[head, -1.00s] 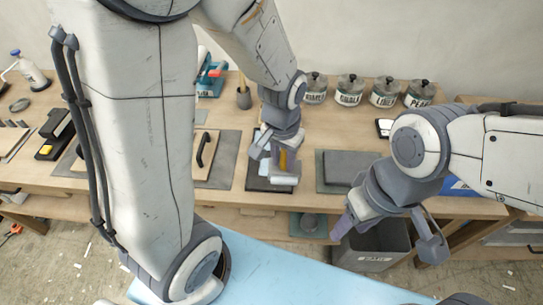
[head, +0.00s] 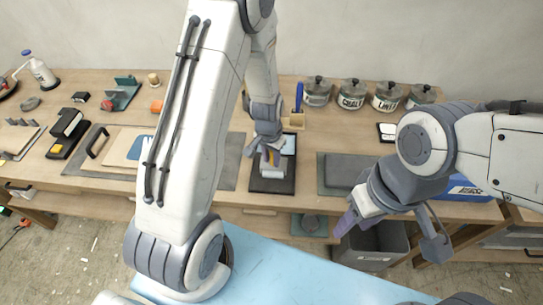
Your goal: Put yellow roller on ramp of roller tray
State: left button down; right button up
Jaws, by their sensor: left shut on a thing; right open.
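My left gripper (head: 266,156) is shut on the yellow roller (head: 272,172), above the dark roller tray (head: 270,187) at the middle of the bench. A little of the yellow handle shows between the fingers, and the pale sleeve is on the near side, over the tray. The gripper and my forearm hide much of the tray's far part; a pale patch shows at its right. I cannot tell whether the sleeve touches the tray. My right gripper (head: 392,233) is open and empty, in front of the bench at the right.
Labelled jars (head: 352,94) stand along the back right. A dark grey slab (head: 345,170) lies right of the tray. A board with a black handle (head: 120,146) lies to the left. A blue-handled brush (head: 299,97) stands behind the tray. A grey bin (head: 372,245) is below the bench front.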

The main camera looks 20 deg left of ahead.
aim_at(270, 172)
pick_arm(q)
jog(key=shift+s+f+b, duration=0.1)
jog(key=shift+f+b, duration=0.5)
jog(key=c, duration=0.6)
grip_release()
jog(key=shift+r+p, duration=0.55)
notch_tip(270, 172, up, 12)
jog(key=b, duration=0.2)
jog(key=s+d+r+m, duration=0.3)
jog(key=s+d+r, duration=0.2)
jog(key=s+d, duration=0.55)
jog(key=s+d+r+m, duration=0.1)
jog(key=s, duration=0.5)
jog(key=s+d+r+m+g, duration=0.1)
jog(key=s+d, duration=0.1)
jog(key=s, duration=0.3)
jog(key=shift+s+d+r+h, duration=0.25)
jog(key=shift+s+d+h, duration=0.05)
jog(key=shift+s+h, duration=0.1)
